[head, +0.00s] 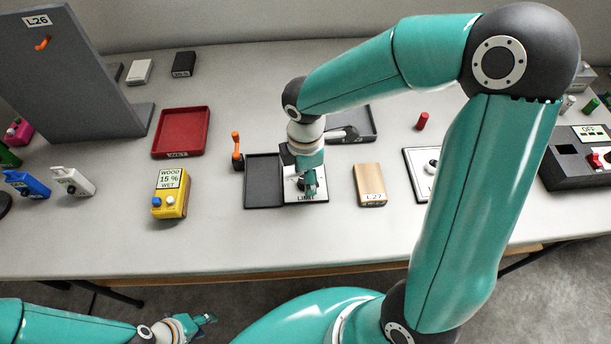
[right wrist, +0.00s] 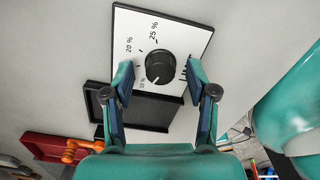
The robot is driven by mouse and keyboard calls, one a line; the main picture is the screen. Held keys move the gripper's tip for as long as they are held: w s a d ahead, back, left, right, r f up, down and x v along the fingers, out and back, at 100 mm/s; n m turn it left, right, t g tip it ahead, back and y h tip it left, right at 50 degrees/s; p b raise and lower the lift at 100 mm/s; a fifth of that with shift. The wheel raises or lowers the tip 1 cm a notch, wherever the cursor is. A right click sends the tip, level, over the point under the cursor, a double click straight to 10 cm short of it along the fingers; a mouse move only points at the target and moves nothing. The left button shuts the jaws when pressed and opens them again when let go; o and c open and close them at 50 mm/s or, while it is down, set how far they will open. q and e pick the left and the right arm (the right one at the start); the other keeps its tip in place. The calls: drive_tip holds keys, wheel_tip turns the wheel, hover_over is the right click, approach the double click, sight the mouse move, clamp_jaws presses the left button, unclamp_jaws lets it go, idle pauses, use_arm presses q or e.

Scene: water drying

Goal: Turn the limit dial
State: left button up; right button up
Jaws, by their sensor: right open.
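The limit dial (right wrist: 160,66) is a round black knob on a white panel (right wrist: 190,33) marked 20 % and 25 %, with a third, partly unclear mark at lower left. A light pointer mark on the knob faces down toward that third mark. In the head view the panel (head: 319,190) labelled LIMIT lies on the table, its knob mostly hidden by my right gripper (head: 308,190). My right gripper is open, with one finger on each side of the knob; contact cannot be told. My left gripper (head: 207,319) hangs before the table's front edge; its jaws are too small to judge.
A black tray (head: 264,184) adjoins the panel's left side, with an orange-handled lever (head: 236,147) beyond. A tan L27 block (head: 370,186) stands to the right. A yellow moisture meter (head: 170,194) and red WET tray (head: 182,132) are left. Clear table lies in front.

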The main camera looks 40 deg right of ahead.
drive_tip(key=shift+f, duration=0.3)
